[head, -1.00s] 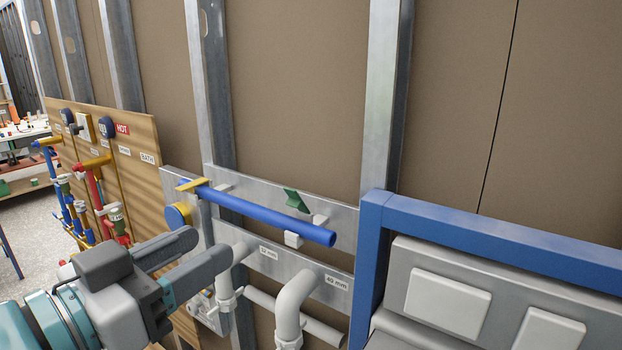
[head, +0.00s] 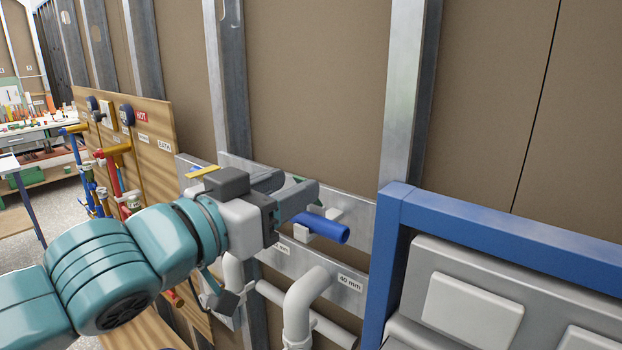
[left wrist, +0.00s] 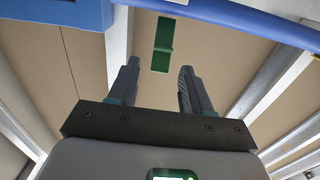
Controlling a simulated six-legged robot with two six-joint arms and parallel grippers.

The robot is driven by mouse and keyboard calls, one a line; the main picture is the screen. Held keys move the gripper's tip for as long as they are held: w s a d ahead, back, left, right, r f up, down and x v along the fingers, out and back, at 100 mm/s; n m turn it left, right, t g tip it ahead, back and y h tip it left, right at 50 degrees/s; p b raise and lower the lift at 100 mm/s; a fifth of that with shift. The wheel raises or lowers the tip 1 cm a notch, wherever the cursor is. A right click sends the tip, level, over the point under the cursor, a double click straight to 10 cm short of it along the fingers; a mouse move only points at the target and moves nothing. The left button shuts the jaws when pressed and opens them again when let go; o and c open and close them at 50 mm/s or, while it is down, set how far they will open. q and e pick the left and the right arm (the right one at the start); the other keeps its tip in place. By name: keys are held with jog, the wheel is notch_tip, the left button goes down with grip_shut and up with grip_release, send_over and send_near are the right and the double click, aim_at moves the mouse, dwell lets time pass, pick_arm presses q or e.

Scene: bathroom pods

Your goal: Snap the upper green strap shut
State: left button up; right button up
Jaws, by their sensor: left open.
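The green strap (left wrist: 163,45) shows in the left wrist view as a flat green piece above and between the fingertips, apart from them. In the head view only a sliver of green (head: 299,180) shows behind my gripper; how far the strap stands open cannot be told there. The blue pipe (head: 328,228) runs along the metal rail, mostly hidden by my gripper; it also crosses the top of the left wrist view (left wrist: 255,20). My left gripper (head: 302,184) is open and empty, in front of the pipe near the strap. My right gripper is not in view.
White pipe clips (head: 308,228) hold the blue pipe near its right end. White elbow pipes (head: 298,300) stand below the rail. A blue frame (head: 400,210) with grey panels stands close on the right. A wooden board (head: 158,125) with valves is at left.

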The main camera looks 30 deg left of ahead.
aim_at(300, 181)
pick_arm(q)
jog(key=w, duration=0.5)
jog(key=shift+w+d+f+b, duration=0.15)
jog(key=shift+w+f+b, duration=0.05)
jog(key=shift+w+b, duration=0.2)
jog(key=shift+s+r, duration=0.3)
jog(key=shift+s, duration=0.25)
jog(key=shift+w+f, duration=0.1)
jog(key=shift+w, duration=0.05)
jog(key=shift+c, duration=0.3)
jog(key=shift+w, duration=0.25)
jog(key=c, duration=0.6)
jog(key=shift+f, duration=0.1)
grip_shut()
jog(key=shift+b, duration=0.35)
